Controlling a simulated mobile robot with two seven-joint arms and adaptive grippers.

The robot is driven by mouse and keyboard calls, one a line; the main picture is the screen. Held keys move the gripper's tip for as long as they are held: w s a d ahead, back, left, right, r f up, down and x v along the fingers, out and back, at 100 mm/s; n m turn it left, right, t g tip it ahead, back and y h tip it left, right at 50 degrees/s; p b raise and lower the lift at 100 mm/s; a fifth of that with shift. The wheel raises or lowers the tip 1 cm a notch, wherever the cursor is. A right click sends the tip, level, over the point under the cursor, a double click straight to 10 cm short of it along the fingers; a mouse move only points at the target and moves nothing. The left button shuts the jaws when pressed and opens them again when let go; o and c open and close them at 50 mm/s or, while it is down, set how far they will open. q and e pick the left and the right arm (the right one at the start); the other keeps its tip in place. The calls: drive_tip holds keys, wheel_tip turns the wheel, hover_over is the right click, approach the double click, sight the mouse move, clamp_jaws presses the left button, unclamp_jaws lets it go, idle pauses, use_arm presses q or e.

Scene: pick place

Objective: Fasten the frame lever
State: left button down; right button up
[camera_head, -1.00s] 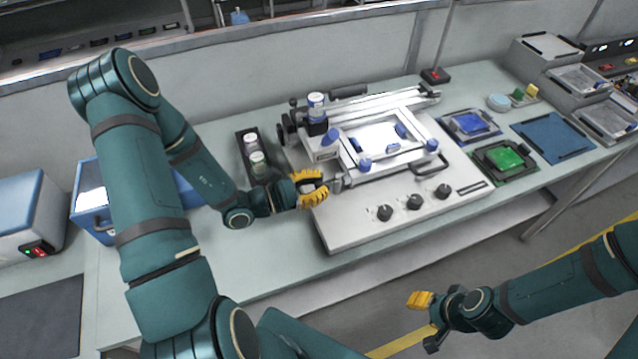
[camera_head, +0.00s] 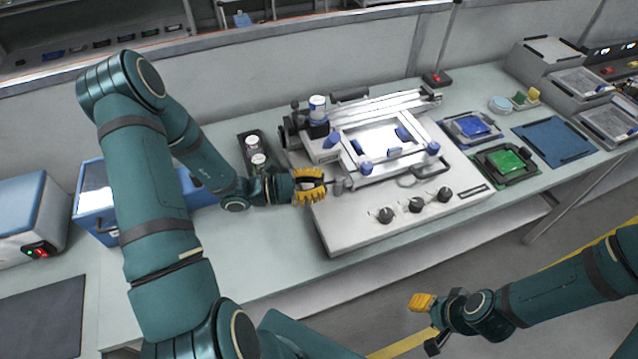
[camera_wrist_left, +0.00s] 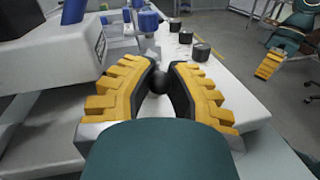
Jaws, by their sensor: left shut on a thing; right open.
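The printing machine (camera_head: 345,228) is a white base with a raised frame (camera_head: 370,165) that has blue knobs. A short metal lever (camera_head: 338,186) stands at the left front of the frame, by my left fingertips. My left gripper (camera_head: 318,186), with yellow ribbed fingers, is shut at the machine's left edge. In the left wrist view the fingertips (camera_wrist_left: 160,80) close around a small black ball knob (camera_wrist_left: 158,83), which I take to be the lever's end. Its shaft is mostly hidden. My right gripper (camera_head: 428,322) is open and empty, away from the bench over the floor.
Several black knobs (camera_head: 415,205) stand along the machine's front. A dark holder with white-capped bottles (camera_head: 257,163) is behind my left wrist. To the right lie a green item in a dark tray (camera_head: 505,160) and a blue mat (camera_head: 552,139). The front bench strip is clear.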

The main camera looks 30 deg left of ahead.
use_arm(q)
drive_tip(key=c, duration=0.8)
unclamp_jaws()
drive_tip(key=shift+c, duration=0.2)
